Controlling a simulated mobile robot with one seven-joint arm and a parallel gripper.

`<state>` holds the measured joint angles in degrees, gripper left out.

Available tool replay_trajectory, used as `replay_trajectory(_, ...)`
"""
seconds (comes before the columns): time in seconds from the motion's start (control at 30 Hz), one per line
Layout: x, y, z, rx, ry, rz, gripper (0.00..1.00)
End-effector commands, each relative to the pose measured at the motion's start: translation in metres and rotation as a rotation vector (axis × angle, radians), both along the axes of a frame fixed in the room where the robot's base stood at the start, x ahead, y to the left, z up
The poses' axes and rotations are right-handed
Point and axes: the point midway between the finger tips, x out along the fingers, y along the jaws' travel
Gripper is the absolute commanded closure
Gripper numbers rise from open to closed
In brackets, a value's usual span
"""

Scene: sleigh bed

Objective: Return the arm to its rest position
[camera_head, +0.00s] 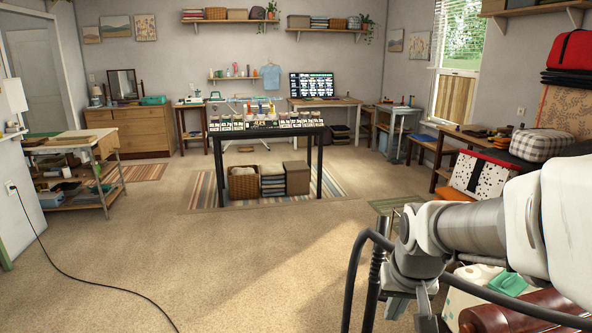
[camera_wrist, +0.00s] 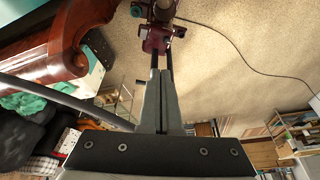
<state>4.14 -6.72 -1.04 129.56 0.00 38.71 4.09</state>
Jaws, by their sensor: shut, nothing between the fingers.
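My arm (camera_head: 470,228) comes in from the right side of the head view, low and close to the camera. It is bent, with its wrist at the lower right. In the wrist view my gripper (camera_wrist: 163,75) has its two grey fingers pressed together along their length, with nothing between them. A brown, rolled wooden piece (camera_head: 515,316) lies below the arm in the head view. Curved, glossy wood (camera_wrist: 62,52) fills the upper left of the wrist view, apart from the fingers.
A dark-legged table (camera_head: 317,150) carrying several small items stands mid-room on a striped rug (camera_head: 205,188). A wheeled cart (camera_head: 110,190) is at left, and a black cable (camera_head: 62,262) crosses the floor. Shelving and bags (camera_head: 541,144) crowd the right. Carpet ahead is open.

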Motion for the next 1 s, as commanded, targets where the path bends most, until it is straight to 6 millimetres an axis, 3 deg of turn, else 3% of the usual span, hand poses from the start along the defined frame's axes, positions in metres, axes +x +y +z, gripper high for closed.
replay_trajectory(0.03, -0.011, 0.004, 0.020, -0.003, -0.023, 0.014, 1.00)
replay_trajectory(0.1, -0.028, 0.009, 0.038, -0.007, -0.042, 0.035, 1.00)
replay_trajectory(0.4, -0.100, 0.027, 0.093, -0.026, -0.126, 0.114, 1.00)
replay_trajectory(0.63, -0.133, 0.032, 0.107, -0.036, -0.163, 0.149, 1.00)
replay_trajectory(1.0, -0.139, 0.033, 0.108, -0.038, -0.168, 0.156, 1.00)
